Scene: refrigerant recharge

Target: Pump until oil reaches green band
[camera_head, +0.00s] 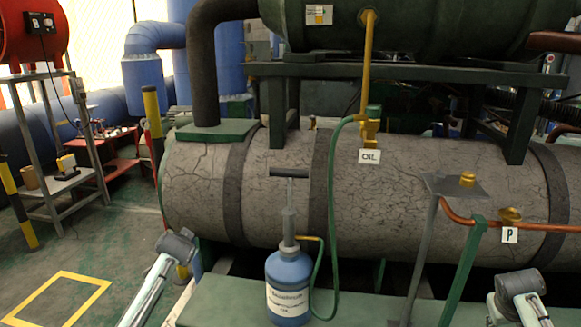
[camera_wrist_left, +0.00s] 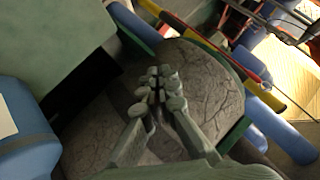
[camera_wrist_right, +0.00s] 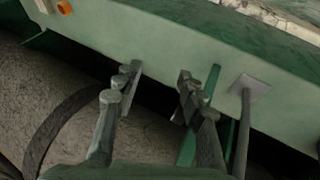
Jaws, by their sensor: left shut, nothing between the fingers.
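The blue oil pump bottle (camera_head: 289,283) stands on a green ledge (camera_head: 238,307), with its dark T-handle (camera_head: 289,173) raised on a thin rod. A green hose (camera_head: 333,190) runs from its yellow outlet to the fitting above the OIL label (camera_head: 369,157). A small white gauge plate (camera_head: 319,14) is on the upper tank; its level is too small to read. My left gripper (camera_wrist_left: 155,88) is shut and empty; the left arm is left of the pump in the head view. My right gripper (camera_wrist_right: 159,80) is open and empty; the right arm is at the lower right.
A large cracked grey cylinder (camera_head: 275,190) fills the middle behind the pump. A grey plate on a stand (camera_head: 455,185), a copper pipe (camera_head: 546,227) and a P label (camera_head: 510,235) are to the right. A metal stand (camera_head: 73,205) and yellow floor marking (camera_head: 98,298) are left.

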